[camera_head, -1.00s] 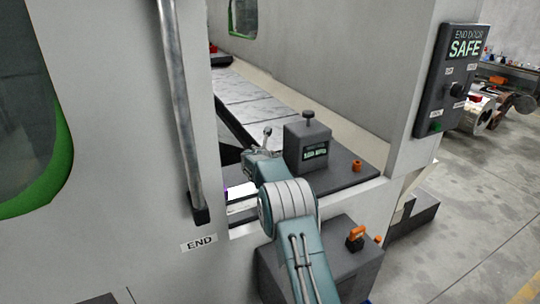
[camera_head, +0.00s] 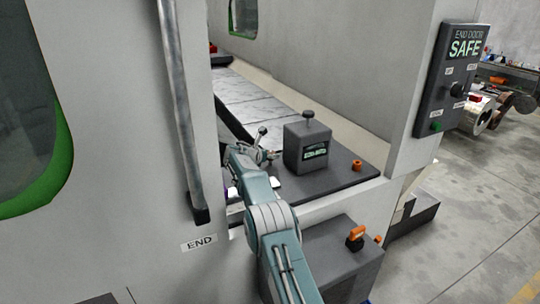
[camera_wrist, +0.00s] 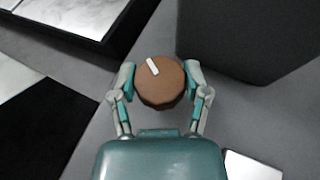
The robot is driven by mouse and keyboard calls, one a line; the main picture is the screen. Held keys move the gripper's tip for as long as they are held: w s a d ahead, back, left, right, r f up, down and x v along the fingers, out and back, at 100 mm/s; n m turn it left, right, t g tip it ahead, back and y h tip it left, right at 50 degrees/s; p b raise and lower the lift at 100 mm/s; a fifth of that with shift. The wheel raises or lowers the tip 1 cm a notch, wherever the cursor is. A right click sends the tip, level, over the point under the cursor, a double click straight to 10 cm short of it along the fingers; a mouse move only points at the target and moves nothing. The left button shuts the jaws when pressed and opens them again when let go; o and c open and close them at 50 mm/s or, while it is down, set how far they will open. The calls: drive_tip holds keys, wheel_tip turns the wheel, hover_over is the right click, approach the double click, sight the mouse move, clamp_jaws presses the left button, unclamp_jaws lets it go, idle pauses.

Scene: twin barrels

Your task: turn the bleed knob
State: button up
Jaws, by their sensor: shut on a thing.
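The bleed knob (camera_wrist: 160,82) is a round brown knob with a white index mark, seen from above in the wrist view. The mark points up and slightly left. My gripper (camera_wrist: 160,84) has one finger against each side of the knob and is shut on it. In the head view my gripper (camera_head: 268,155) is low over the dark deck plate (camera_head: 335,180), just left of a grey box. The knob is mostly hidden there by the gripper.
The grey box (camera_head: 306,157) has a black top knob (camera_head: 308,115) and a lit display, close right of my gripper. A ball-ended lever (camera_head: 262,131) stands just behind. The opening's left wall and vertical bar (camera_head: 183,120) are near my arm.

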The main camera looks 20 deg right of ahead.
drive_tip(key=shift+a, duration=0.15)
drive_tip(key=o, duration=1.2)
drive_tip(key=shift+w, duration=0.1)
drive_tip(key=shift+c, duration=0.2)
drive_tip(key=shift+n+t, duration=0.4)
drive_tip(key=shift+t, duration=0.1)
drive_tip(key=n+t+y, duration=0.2)
drive_tip(key=n, duration=0.1)
drive_tip(key=shift+d, duration=0.2)
drive_tip(key=shift+n+t+y, duration=1.4)
drive_tip(key=shift+n+y, duration=0.4)
drive_tip(key=shift+y, duration=0.2)
